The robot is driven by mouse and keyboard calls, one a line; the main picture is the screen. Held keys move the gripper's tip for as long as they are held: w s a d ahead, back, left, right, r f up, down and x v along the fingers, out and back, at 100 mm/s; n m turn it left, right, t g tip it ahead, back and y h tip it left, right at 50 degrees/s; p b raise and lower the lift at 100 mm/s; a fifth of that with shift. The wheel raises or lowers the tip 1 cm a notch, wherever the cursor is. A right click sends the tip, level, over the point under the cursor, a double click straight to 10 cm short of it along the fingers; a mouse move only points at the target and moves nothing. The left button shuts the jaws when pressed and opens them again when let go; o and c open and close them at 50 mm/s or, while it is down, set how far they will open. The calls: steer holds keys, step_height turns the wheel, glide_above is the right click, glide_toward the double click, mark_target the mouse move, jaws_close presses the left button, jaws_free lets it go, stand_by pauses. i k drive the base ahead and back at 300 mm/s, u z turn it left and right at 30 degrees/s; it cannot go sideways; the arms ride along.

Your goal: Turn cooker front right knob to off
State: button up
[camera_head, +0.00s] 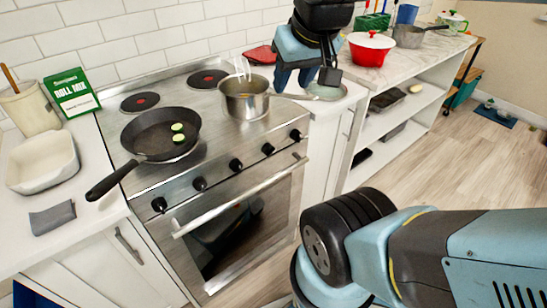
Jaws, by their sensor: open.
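The cooker (190,175) is a steel hob and oven with a row of several black knobs along its sloped front edge. The rightmost knob (296,135) is near the right end of the panel, and another knob (267,149) is just left of it. Knob markings are too small to read, and I cannot tell which knob serves the front right burner. My gripper (307,78) is open, pointing down above and behind the right end of the cooker, beside the pot and apart from the knobs. It appears empty.
A black frying pan (150,137) with green slices sits front left on the hob. A steel pot (246,108) with utensils sits on the right, its handle pointing right. The oven handle (235,198) runs below the knobs. A red pot (370,55) stands on the right counter.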

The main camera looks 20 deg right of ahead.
mark_target(268, 149)
steer(key=z, duration=1.25)
steer(key=k, duration=1)
steer(key=u, duration=1.6)
steer(key=i, duration=0.5)
